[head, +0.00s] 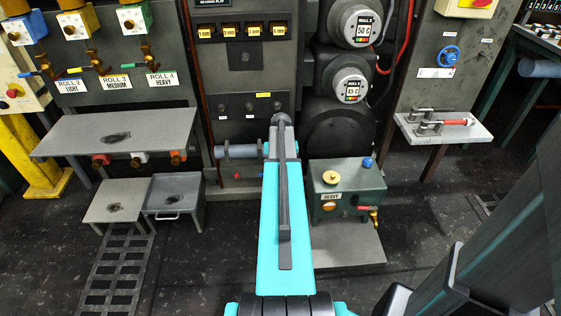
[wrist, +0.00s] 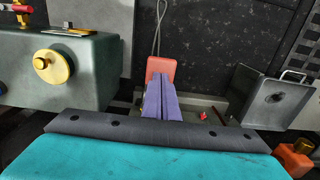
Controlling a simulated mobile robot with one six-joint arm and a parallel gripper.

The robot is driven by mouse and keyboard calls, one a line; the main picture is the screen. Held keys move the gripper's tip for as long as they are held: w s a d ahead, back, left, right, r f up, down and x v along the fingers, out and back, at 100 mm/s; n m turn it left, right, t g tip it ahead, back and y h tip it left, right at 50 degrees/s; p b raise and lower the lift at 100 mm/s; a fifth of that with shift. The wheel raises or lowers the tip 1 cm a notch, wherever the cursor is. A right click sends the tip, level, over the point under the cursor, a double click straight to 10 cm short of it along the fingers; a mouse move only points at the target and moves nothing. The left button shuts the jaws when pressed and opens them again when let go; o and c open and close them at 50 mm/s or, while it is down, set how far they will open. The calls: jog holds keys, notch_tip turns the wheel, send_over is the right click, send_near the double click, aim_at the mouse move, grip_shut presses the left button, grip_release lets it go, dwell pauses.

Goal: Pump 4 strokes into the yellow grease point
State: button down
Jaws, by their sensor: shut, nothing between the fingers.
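A dark green box (head: 345,197) marked HEAVY stands on a low plate right of my arm. It has a round yellow knob (head: 331,177) on top, a blue cap (head: 368,162) and a red-handled brass tap (head: 370,209). The box and yellow knob (wrist: 52,67) also show at left in the wrist view. I cannot tell which yellow part is the grease point. My gripper (wrist: 163,78) shows purple fingers, shut and empty, apart from the box. An orange-red block (wrist: 161,66) shows just beyond the fingertips; contact is unclear. In the head view my arm hides the gripper.
A red-handled tool (head: 450,122) lies on a pale shelf (head: 470,135) at right. At left, a grey table (head: 75,135) has coloured valves (head: 101,161) beneath it and low stands (head: 118,200) in front. Dark floor (head: 220,250) is clear left of my arm.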

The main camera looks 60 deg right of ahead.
jog(key=shift+r+p, duration=1.6)
jog(key=shift+r, duration=0.85)
jog(key=shift+f, duration=0.15)
jog(key=shift+f+b, duration=1.2)
jog(key=shift+f, duration=2.45)
jog(key=shift+r, duration=0.15)
jog(key=shift+r+p, duration=2.55)
jog(key=shift+r, duration=1.1)
jog(key=shift+f, duration=0.2)
